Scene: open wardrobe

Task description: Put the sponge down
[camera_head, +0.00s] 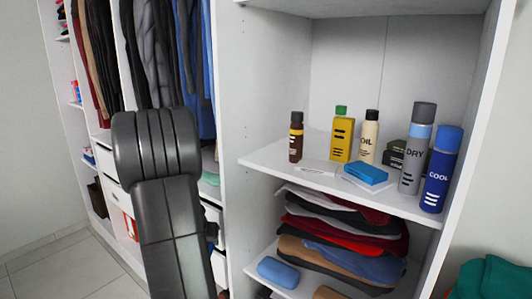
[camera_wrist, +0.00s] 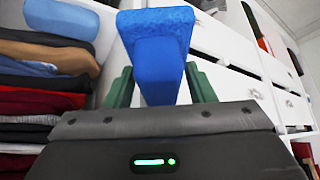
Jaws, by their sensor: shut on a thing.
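A blue sponge (camera_wrist: 157,50) shows in the wrist view, gripped between the two green fingers of my gripper (camera_wrist: 160,88). It sticks out beyond the fingertips, and its far end looks wider. My gripper is shut on it, in the air beside a stack of folded clothes. In the head view my own dark arm hides the gripper and the held sponge.
A shelf (camera_head: 262,157) bears several bottles and cans, a flat blue block (camera_head: 366,173) and white cards. Folded clothes (camera_head: 345,228) lie below, with a blue rounded item (camera_head: 278,271) at the lower shelf's front. White drawers (camera_wrist: 235,48) are close to the gripper.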

